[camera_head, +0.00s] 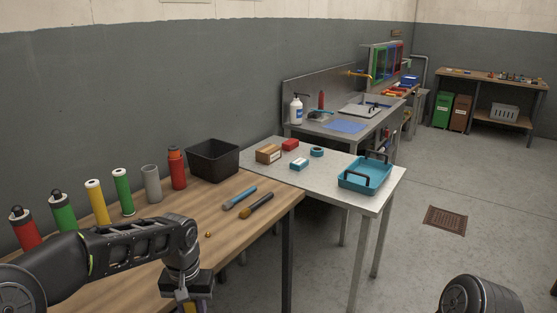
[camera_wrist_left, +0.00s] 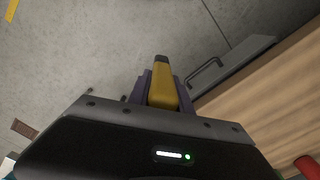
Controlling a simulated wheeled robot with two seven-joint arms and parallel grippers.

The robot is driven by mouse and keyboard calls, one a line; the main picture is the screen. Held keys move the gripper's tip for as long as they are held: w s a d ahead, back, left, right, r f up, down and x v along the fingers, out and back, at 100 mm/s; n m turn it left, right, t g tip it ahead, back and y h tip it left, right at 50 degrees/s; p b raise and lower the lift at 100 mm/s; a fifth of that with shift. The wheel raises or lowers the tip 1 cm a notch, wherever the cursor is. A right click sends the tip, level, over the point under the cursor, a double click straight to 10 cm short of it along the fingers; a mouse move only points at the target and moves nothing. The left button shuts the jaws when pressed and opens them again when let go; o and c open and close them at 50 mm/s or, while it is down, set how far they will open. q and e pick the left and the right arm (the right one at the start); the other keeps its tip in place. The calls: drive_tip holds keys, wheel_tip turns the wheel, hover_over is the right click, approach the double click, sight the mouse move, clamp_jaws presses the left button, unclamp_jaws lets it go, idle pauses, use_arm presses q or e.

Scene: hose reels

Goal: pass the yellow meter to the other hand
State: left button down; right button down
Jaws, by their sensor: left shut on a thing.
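The yellow meter (camera_wrist_left: 162,88) is held between the fingers of my left gripper (camera_wrist_left: 160,98) in the left wrist view; its dark end points away from the gripper. In the head view my left gripper (camera_head: 193,303) hangs down at the bottom edge, by the front of the wooden bench. Only a sliver of yellow shows there and the rest is cut off. My left gripper is shut on the meter, held above the floor. Of my right arm, only a dark rounded part shows at the bottom right of the head view; its gripper is out of view.
A wooden bench (camera_head: 235,206) carries several coloured cylinders, a black bin (camera_head: 212,160) and two hand tools. A pale table (camera_head: 337,197) beyond it holds a blue tray (camera_head: 366,182) and small boxes. The floor at the right is open, with a brown drain grate (camera_head: 445,220).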

idle(0.4)
use_arm(q)
drive_tip(key=d+r+m, duration=0.2)
drive_tip(key=d+m, duration=0.2)
drive_tip(key=d, duration=0.4)
drive_tip(key=d+r+m, duration=0.3)
drive_tip(key=d+m, duration=0.1)
drive_tip(key=d, duration=0.5)
drive_tip(key=shift+s+r, duration=0.15)
drive_tip(key=shift+s, duration=0.1)
